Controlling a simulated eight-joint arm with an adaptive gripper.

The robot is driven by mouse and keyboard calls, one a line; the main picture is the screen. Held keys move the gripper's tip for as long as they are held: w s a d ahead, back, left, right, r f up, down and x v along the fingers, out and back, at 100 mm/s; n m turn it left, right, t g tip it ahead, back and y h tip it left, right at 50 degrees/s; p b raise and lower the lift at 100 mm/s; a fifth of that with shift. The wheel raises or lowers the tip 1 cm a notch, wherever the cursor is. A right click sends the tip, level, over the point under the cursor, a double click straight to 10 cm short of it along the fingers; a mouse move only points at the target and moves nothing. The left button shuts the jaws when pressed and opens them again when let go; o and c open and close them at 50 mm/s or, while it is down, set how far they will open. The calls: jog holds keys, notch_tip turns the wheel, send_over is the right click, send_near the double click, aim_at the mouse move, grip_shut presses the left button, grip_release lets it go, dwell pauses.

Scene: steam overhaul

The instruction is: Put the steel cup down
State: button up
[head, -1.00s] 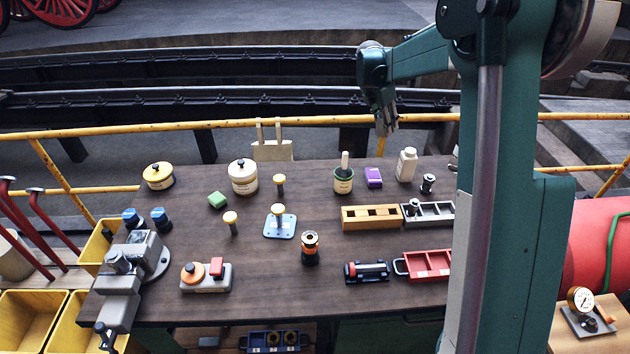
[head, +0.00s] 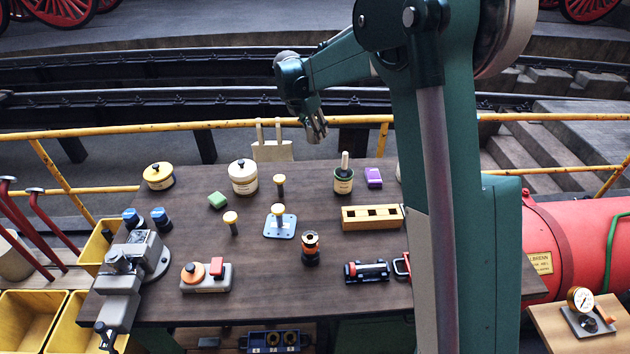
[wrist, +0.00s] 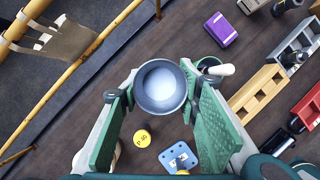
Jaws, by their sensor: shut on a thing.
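The steel cup (wrist: 161,87) is a round grey cup, seen from above with its pale inside showing in the wrist view. My gripper (wrist: 158,92) is shut on it, with one green-padded finger on each side. In the head view my gripper (head: 316,127) is up in the air above the far edge of the dark bench (head: 160,285), near the yellow rail. The cup cannot be made out clearly in the head view.
Below are a green pot with an upright handle (head: 343,180), a purple block (head: 374,177), a wooden three-hole block (head: 372,217) and a blue plate (head: 280,226). A cream lidded jar (head: 243,177) stands left.

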notch_tip(320, 180, down, 10)
dwell(0.3)
jog(key=shift+w+d, duration=0.1)
jog(key=shift+f, duration=3.05)
jog(key=shift+f, duration=1.85)
jog(key=shift+f, duration=0.2)
jog(key=o, duration=0.9)
jog(key=shift+r, duration=0.25)
